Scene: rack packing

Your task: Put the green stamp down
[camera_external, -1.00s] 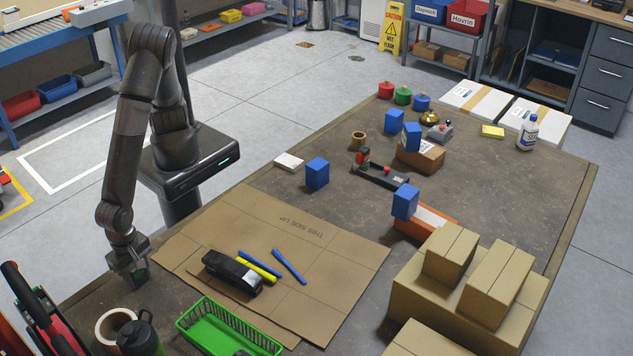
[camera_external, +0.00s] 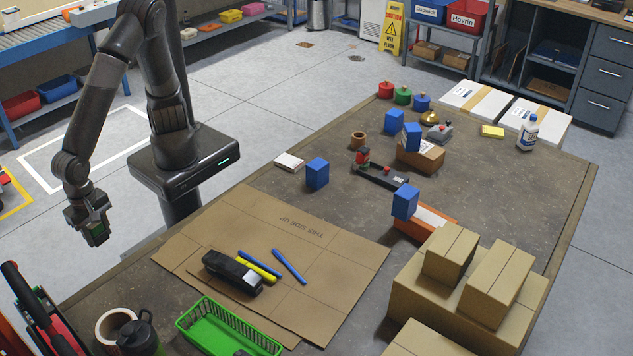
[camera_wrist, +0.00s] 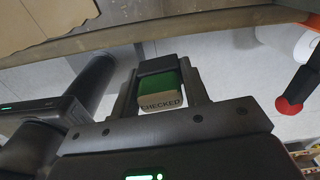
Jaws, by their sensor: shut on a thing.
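My gripper (camera_external: 94,232) is shut on the green stamp (camera_external: 98,238) and holds it in the air over the floor, left of the table edge in the external view. In the wrist view the stamp (camera_wrist: 160,90) sits between the two fingers (camera_wrist: 157,84). Its pale face with the word CHECKED shows, with green body above it; parts are hidden by the fingers. Nothing shows touching the stamp from below.
The table (camera_external: 480,175) holds a flat cardboard sheet (camera_external: 335,258) with markers (camera_external: 289,266) and a black tape dispenser (camera_external: 232,272). The left corner strip is bare.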

